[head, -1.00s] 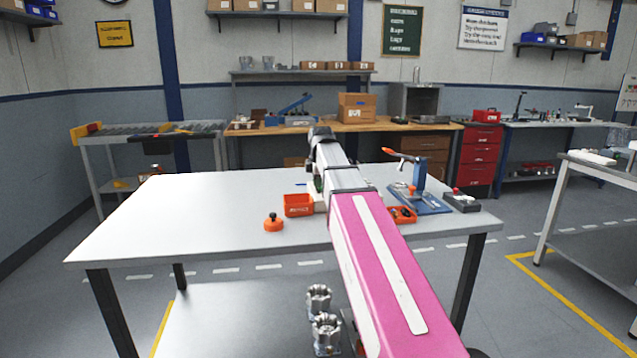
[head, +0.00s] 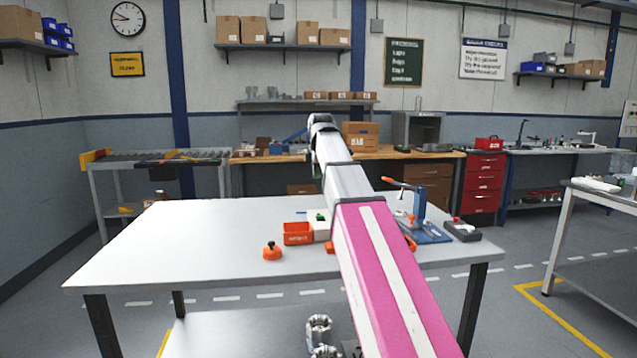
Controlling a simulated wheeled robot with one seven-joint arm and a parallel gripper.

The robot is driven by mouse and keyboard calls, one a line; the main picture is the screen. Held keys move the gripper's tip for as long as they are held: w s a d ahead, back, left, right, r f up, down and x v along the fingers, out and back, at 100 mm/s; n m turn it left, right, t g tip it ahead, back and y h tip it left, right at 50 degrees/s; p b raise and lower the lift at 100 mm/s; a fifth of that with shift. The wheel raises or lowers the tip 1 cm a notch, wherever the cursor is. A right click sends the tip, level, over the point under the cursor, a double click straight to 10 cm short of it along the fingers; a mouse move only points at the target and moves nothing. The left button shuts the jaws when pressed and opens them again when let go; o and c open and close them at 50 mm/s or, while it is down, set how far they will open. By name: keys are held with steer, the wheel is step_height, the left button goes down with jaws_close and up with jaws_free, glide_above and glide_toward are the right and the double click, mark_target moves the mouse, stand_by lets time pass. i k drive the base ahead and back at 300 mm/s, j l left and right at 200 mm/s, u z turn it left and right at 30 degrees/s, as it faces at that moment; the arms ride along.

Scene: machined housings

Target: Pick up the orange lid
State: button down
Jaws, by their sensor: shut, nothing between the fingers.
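The orange lid (head: 272,251), a small round piece with a dark knob on top, sits on the white table (head: 190,235) near its front edge. It stands just left of and in front of an orange bin (head: 298,233), apart from it. My arm reaches out over the table to the right of the lid and bends at a raised joint. My gripper does not show; the arm's far end is hidden behind its own links.
A white box (head: 320,225) with something green stands beside the orange bin. Right of my arm are a blue fixture with an orange-handled lever (head: 420,215) and a grey control box (head: 462,231). Metal housings (head: 319,333) are below. The table's left half is clear.

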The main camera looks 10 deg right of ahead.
mark_target(272, 252)
steer(key=k, duration=1)
